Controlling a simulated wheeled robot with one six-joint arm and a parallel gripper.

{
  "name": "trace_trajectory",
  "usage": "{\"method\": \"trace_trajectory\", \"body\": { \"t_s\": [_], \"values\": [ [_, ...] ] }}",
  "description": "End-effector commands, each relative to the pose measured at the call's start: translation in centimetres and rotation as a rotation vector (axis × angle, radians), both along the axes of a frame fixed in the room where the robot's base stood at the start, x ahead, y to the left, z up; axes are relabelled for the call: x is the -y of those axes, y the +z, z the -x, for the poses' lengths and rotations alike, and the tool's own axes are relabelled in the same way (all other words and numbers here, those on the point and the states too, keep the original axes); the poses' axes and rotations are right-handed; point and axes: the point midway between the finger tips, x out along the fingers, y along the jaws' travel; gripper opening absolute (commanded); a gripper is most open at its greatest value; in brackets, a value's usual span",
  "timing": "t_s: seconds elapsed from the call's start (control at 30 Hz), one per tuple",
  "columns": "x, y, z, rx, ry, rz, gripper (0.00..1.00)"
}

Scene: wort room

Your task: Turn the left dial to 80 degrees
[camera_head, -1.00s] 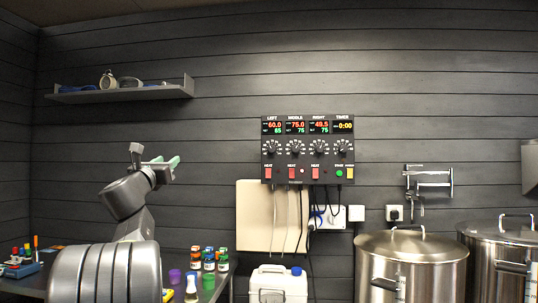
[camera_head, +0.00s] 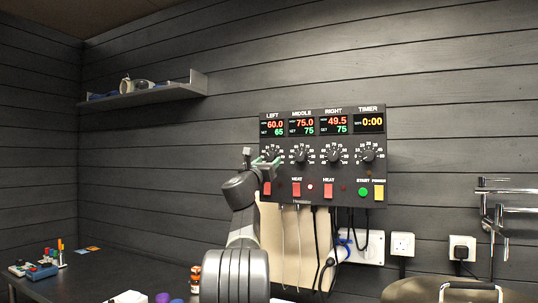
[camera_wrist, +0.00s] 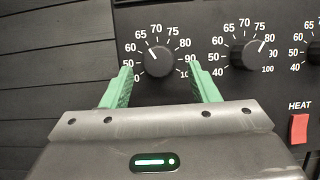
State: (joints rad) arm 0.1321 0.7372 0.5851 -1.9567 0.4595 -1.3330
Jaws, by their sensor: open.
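The left dial (camera_wrist: 159,61) is a round black knob on the black control panel (camera_head: 320,111). Its white mark points up and left, near 65. In the head view the left dial (camera_head: 272,153) sits under the LEFT display (camera_head: 272,125), which reads 60.0 in red with SET 65 in green. My gripper (camera_wrist: 159,70) is open, with one green finger on each side of the dial's lower half. I cannot tell whether the fingers touch it or how far off they are. In the head view my gripper (camera_head: 265,165) partly covers the panel just below the dial.
The middle dial (camera_wrist: 249,54) is close to the right of my right finger. A red HEAT switch (camera_wrist: 299,128) is lower right. A shelf (camera_head: 145,94) hangs on the left wall area. Cables and a pale board (camera_head: 270,236) hang below the panel.

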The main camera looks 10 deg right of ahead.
Motion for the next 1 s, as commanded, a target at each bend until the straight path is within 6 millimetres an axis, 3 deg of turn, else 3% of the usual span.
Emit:
{"method": "trace_trajectory", "body": {
  "t_s": [0.2,0.53,0.77,1.0],
  "values": [
    [0.78,0.75,-1.2,0.001,0.0,-0.001,0.55],
    [0.9,0.64,-1.37,0.0,0.0,0.0,0.55],
    [0.9,0.66,-1.35,0.0,0.0,0.0,0.12],
    [0.87,0.69,-1.37,0.008,0.0,-0.012,0.1]
  ]
}}
